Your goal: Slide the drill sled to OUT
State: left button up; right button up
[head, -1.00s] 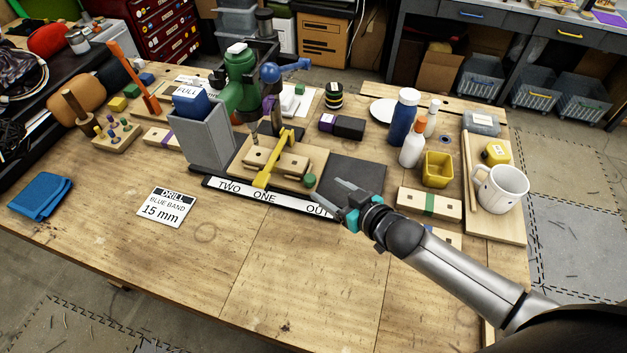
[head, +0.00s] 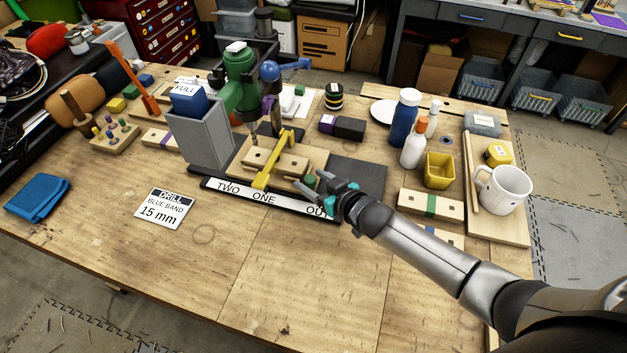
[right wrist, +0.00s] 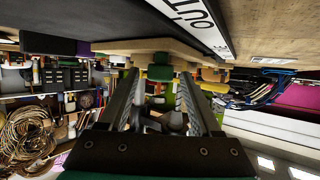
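The drill sled (head: 240,172) is a flat wooden board carrying a wooden block (head: 290,164) under a yellow clamp (head: 268,172). It lies beside the drill press, behind the strip (head: 290,206) marked TWO, ONE, OUT. The clamp's near end is close to the word ONE. A green knob (head: 311,181) is at the sled's right end. My right gripper (head: 308,189) is at this knob. In the right wrist view the knob (right wrist: 160,73) lies between the open fingertips (right wrist: 160,80), with gaps visible on both sides. My left gripper is not in view.
The green drill press (head: 240,78) stands behind the sled, with a grey bin (head: 205,138) to its left. The dark base plate (head: 358,178) is clear right of the sled. A yellow cup (head: 439,170) and bottles stand farther right. The front of the table is open.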

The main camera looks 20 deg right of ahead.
grip_shut()
dwell(0.3)
dwell(0.9)
